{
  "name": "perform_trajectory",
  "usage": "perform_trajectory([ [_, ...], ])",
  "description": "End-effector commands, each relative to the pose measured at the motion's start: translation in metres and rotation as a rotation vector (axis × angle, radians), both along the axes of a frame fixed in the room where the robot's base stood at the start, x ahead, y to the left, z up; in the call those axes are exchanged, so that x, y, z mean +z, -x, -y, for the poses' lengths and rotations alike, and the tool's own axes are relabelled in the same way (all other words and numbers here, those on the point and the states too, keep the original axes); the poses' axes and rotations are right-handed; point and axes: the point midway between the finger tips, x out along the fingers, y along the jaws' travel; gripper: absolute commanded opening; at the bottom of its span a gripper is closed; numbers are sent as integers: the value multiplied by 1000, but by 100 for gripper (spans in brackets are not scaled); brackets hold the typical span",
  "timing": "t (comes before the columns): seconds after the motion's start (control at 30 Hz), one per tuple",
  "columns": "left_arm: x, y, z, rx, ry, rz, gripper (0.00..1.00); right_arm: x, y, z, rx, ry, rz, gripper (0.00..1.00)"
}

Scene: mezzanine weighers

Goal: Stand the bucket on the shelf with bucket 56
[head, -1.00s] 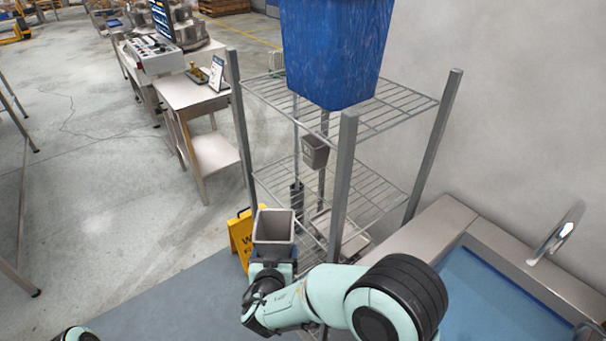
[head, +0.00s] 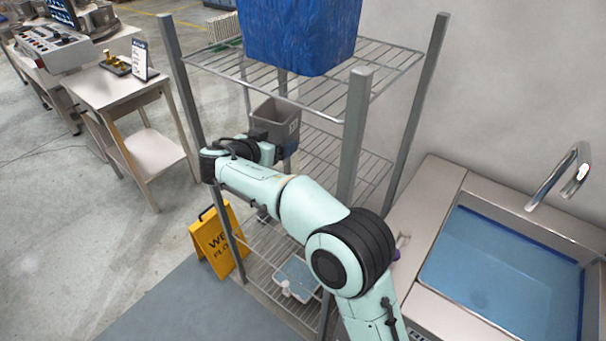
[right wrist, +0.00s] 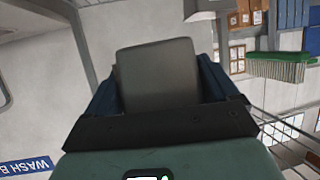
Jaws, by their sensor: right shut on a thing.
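My right gripper (head: 277,150) reaches into the wire rack from the left front, below the top shelf. It is shut on a grey bucket (head: 268,117), which is upright, with its open top up and a pale mark on its right side that I cannot read. In the right wrist view the grey bucket (right wrist: 158,75) sits between the blue fingers of the gripper (right wrist: 158,95). The middle wire shelf (head: 335,160) shows to the right of the bucket. I cannot make out a separate bucket 56 behind the held one. My left gripper is not in view.
A large blue bin (head: 300,35) stands on the top shelf (head: 385,65). The near post (head: 355,130) rises to the right of the bucket. A yellow wet-floor sign (head: 217,243) stands at the lower left and a sink (head: 500,275) at the right.

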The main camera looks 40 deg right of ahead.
Motion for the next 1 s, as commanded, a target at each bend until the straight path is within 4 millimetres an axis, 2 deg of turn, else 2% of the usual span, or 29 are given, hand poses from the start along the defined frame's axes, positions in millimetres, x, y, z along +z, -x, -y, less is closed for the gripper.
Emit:
perform_trajectory([
  [0.03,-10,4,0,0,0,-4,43,4,5,19,-51,0,8,32],
  [0.1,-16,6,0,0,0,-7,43,13,11,38,-104,1,7,32],
  [0.23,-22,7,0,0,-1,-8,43,24,20,60,-161,1,4,32],
  [0.33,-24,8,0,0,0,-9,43,20,23,67,-176,3,1,32],
  [0.43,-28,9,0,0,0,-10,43,1,24,68,-179,4,-3,32],
  [0.8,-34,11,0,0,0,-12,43,-91,24,67,-177,5,-3,32],
  [1.0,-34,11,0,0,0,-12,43,-112,23,67,-177,4,3,32],
])
